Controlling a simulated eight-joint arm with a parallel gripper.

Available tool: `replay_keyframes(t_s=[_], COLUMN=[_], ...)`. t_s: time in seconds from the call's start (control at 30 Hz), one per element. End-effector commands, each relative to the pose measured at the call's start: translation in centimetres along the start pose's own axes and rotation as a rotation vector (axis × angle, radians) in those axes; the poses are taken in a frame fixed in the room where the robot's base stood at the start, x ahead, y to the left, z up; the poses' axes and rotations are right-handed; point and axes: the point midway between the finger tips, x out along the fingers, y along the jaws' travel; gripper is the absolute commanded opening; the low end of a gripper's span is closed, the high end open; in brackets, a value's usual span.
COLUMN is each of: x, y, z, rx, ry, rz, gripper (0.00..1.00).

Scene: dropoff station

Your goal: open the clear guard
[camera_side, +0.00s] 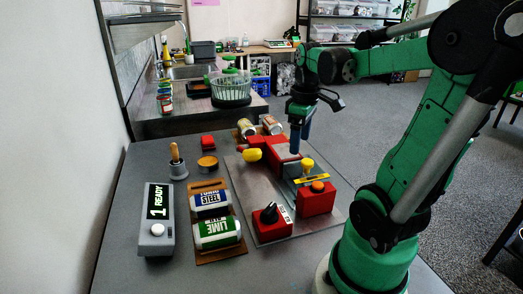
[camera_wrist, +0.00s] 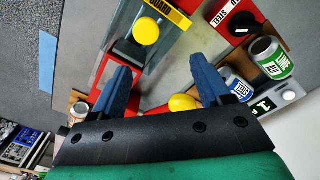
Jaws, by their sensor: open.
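The clear guard is hard to see; its yellow GUARD label (camera_side: 312,180) and yellow knob (camera_side: 307,165) show on the red station in the side view. The guard looks lowered over the station's bed. In the wrist view the knob (camera_wrist: 145,31) and the label (camera_wrist: 168,12) are near the top, beyond my fingertips. My gripper (camera_side: 300,132) points down above the back of the station, behind the knob in the side view. Its blue fingers (camera_wrist: 163,72) are apart with nothing between them at the tips. No contact with the guard shows.
A yellow ball-ended lever (camera_side: 252,155) sits left of the station, close to my fingers in the wrist view (camera_wrist: 182,102). Red boxes with a black dial (camera_side: 269,214) and orange button (camera_side: 318,186) stand in front.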

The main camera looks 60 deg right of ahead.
Motion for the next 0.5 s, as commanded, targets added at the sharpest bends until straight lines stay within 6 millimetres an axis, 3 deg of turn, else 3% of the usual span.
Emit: replay_keyframes(t_s=[0.1, 0.23, 0.5], x=[-0.1, 0.6, 3.7], y=[1.4, 1.6, 1.4], z=[1.4, 1.8, 1.8], rx=[0.003, -0.002, -0.003], ry=[-0.035, -0.043, -0.041], rz=[-0.036, -0.046, -0.044], gripper=[0.7, 0.7, 0.7])
